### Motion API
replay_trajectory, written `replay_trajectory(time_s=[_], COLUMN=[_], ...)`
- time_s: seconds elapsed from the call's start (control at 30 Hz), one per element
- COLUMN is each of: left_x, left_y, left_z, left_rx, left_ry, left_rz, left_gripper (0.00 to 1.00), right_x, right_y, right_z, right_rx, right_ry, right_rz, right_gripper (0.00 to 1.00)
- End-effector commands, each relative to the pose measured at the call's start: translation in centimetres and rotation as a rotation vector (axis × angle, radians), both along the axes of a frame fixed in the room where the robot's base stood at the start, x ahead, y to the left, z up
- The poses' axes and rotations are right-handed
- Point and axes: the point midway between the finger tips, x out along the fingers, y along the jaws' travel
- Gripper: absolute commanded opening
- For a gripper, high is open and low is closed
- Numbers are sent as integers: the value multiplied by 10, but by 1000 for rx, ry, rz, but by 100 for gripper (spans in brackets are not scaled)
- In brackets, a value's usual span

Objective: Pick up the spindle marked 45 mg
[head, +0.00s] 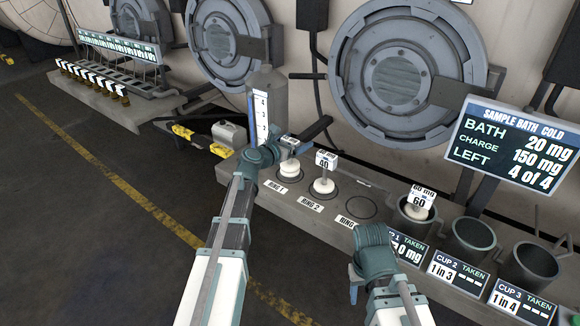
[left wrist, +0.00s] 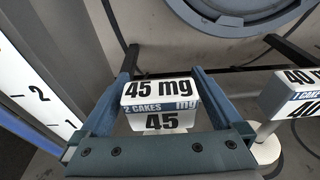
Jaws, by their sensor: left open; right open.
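The spindle marked 45 mg (left wrist: 158,105) shows its white label block in the left wrist view, with "2 cakes" on a blue band. In the head view its white cakes (head: 290,170) stand on ring 1, and my left gripper covers most of its label. My left gripper (head: 307,138) is over ring 1. In the left wrist view its open fingers (left wrist: 162,66) stand on either side of the label block; I cannot tell whether they touch it. My right arm is low in the head view, but its fingers cannot be made out.
A 40 mg spindle (head: 324,184) stands close by on ring 2, also at right in the left wrist view (left wrist: 290,95). Ring 3 (head: 354,203) is empty. A 60 mg spindle (head: 420,203) is in cup 1. A level scale (head: 261,117) stands left of ring 1.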

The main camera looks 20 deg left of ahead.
Motion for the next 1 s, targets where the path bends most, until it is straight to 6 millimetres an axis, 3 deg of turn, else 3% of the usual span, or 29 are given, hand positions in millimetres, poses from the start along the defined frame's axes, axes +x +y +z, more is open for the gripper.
replay_trajectory(time_s=[0.1, 0.63, 1.0], left_x=[-1, -1, -1], left_y=[0, 0, 0], left_z=[0, 0, 1], left_rx=[0, 1, 1], left_ry=[0, 0, 0], left_rz=[0, 0, 0], left_gripper=[96, 1, 0], right_x=[0, 0, 0], right_y=[0, 0, 0], right_z=[0, 0, 1], right_rx=[0, 0, 0], right_ry=[0, 0, 0], right_rz=[0, 0, 0], right_gripper=[50, 50, 50])
